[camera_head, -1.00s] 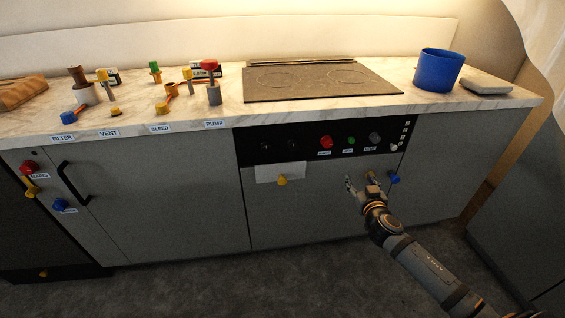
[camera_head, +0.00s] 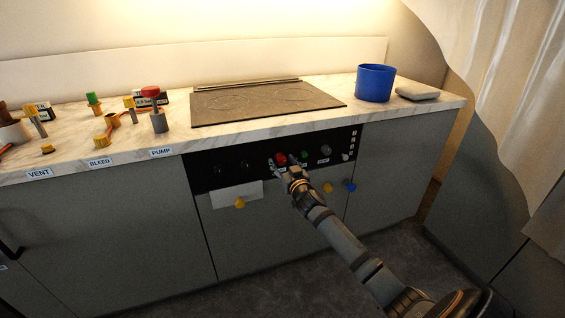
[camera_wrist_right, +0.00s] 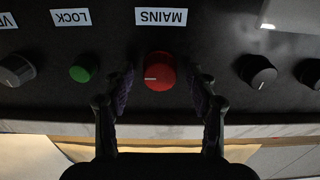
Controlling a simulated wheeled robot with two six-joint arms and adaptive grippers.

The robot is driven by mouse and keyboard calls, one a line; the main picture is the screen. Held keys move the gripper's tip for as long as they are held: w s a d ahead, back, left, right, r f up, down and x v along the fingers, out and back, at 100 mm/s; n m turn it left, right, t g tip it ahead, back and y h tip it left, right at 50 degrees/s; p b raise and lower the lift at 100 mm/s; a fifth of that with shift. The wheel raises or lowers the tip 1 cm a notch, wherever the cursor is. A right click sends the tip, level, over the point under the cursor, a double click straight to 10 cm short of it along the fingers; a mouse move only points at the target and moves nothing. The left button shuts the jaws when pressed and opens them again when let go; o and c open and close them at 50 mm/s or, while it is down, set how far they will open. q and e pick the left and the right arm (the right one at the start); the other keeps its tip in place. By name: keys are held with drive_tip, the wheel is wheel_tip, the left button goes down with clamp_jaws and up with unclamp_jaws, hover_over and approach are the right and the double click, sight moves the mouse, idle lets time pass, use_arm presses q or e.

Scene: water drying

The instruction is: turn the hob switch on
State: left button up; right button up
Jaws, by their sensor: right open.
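The black control panel (camera_head: 200,172) is set in the cabinet front below the hob (camera_head: 265,101). The red round knob (camera_head: 281,159), labelled MAINS, also shows in the upside-down right wrist view (camera_wrist_right: 158,68), its white mark pointing left. My right gripper (camera_head: 287,169) is open at the panel, one finger on each side of the red knob; in the wrist view its fingertips (camera_wrist_right: 161,85) stand apart from it. The green button (camera_wrist_right: 81,73), labelled LOCK, is beside the left finger. No label naming the hob switch is legible. My left gripper is out of view.
A grey knob (camera_head: 326,150) and small pale switch (camera_head: 346,156) are right of the red knob; two dark knobs are left. A blue pot (camera_head: 374,83) and several valves stand on the worktop.

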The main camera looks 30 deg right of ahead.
drive_tip(key=shift+w, duration=0.15)
drive_tip(key=c, duration=1.2)
